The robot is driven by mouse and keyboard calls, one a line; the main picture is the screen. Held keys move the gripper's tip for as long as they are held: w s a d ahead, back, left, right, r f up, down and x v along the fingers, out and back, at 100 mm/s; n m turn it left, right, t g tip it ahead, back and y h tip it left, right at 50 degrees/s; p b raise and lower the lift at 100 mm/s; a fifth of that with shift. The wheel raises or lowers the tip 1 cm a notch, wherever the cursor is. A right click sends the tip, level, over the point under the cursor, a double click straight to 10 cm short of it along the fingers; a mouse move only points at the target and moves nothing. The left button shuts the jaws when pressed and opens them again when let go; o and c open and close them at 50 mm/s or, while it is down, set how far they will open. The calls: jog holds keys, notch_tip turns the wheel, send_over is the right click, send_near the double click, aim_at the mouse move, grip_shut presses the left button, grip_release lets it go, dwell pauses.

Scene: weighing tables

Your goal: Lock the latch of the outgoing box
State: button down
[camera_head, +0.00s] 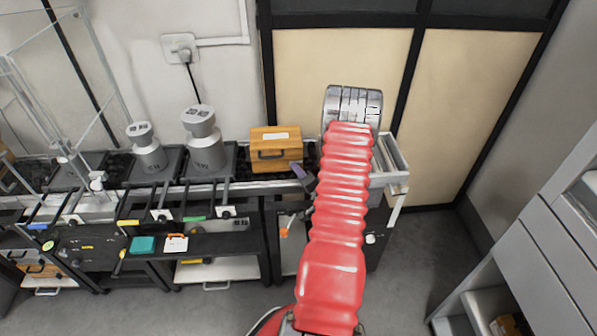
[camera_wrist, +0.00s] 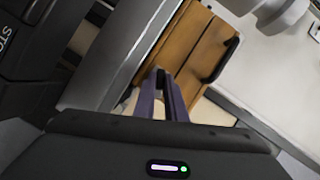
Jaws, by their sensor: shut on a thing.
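A wooden box (camera_head: 276,148) with a dark front handle and a pale label on top stands on the dark bench top, left of my arm; it looks like the outgoing box. It shows close up in the wrist view (camera_wrist: 190,48), with its handle at the right. My gripper's purple fingers (camera_wrist: 162,82) are at the box near its seam, shut on a small dark piece that looks like the latch (camera_wrist: 160,76). The fingers partly cover this piece, so whether it is locked cannot be told. In the head view the gripper (camera_head: 299,172) is at the box's right front corner.
Two grey metal weights (camera_head: 204,150) stand on dark plates left of the box. A grey tray (camera_head: 392,158) is right of my arm. A teal block (camera_head: 143,244) lies on the lower dark shelf. A grey shelf unit (camera_head: 545,250) stands at the right; the floor between is clear.

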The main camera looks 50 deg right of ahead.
jog(key=n+g, duration=0.2)
jog(key=n, duration=0.2)
jog(key=shift+w+a+r+n+g+h, duration=0.15)
jog(key=shift+a+n+g+h, duration=0.1)
jog(key=shift+n+g+h, duration=0.15)
jog(key=n+g+h, duration=0.1)
jog(key=n, duration=0.1)
jog(key=n+g, duration=0.1)
jog(key=n, duration=0.1)
jog(key=shift+w+a+g+h, duration=0.2)
jog(key=shift+g+h, duration=0.1)
jog(key=shift+h, duration=0.1)
jog(key=shift+n, duration=0.3)
jog(key=c, duration=2.1)
grip_release()
jog(key=shift+d, duration=0.1)
jog(key=shift+r, duration=0.1)
